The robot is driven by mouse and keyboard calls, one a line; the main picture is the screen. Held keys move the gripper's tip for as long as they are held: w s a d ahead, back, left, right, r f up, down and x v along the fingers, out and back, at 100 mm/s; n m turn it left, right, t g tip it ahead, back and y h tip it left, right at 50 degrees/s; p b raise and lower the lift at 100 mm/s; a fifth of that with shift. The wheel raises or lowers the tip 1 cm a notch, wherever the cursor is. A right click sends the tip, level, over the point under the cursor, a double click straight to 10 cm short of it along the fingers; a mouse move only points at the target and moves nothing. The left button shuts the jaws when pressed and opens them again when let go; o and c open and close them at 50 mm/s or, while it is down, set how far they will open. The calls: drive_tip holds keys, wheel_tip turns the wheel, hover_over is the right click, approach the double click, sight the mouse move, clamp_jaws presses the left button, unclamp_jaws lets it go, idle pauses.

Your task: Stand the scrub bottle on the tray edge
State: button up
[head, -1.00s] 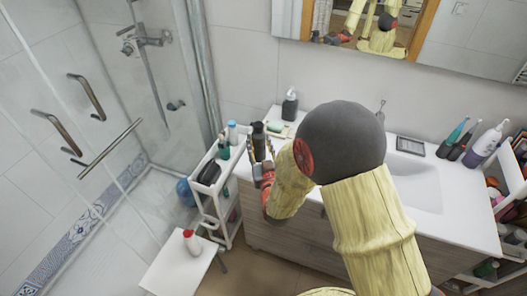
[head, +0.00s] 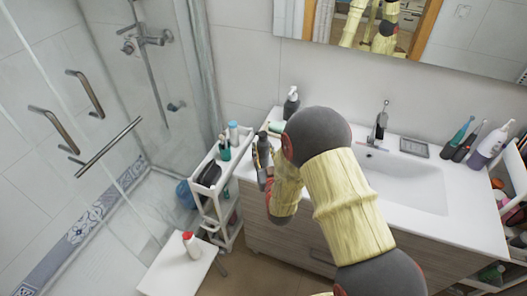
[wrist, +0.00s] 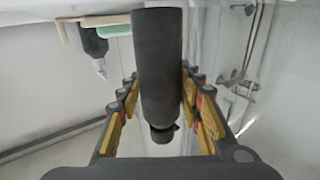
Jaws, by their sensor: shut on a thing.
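The dark grey bottle, which I take to be the scrub bottle (head: 263,146), is upright with its cap up in the head view. My gripper (head: 264,172) is shut on it, near the left end of the white counter. In the wrist view the picture is upside down; the bottle (wrist: 158,55) stands between the two fingers of my gripper (wrist: 159,90), its capped end pointing down the picture. The white cart's top tray (head: 207,190) is to the left of the gripper. I cannot tell whether the bottle's base touches anything.
The cart holds a dark case (head: 210,174), a green-and-dark container (head: 225,150) and a blue-white bottle (head: 234,132). A pump bottle (head: 291,103) and a green item (head: 277,127) are on the counter behind. A red-capped white bottle (head: 191,245) stands on a white surface at lower left.

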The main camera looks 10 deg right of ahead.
drive_tip(key=shift+f+b, duration=0.25)
drive_tip(key=shift+b, duration=0.05)
drive_tip(key=o, duration=1.3)
drive_tip(key=shift+r, duration=0.1)
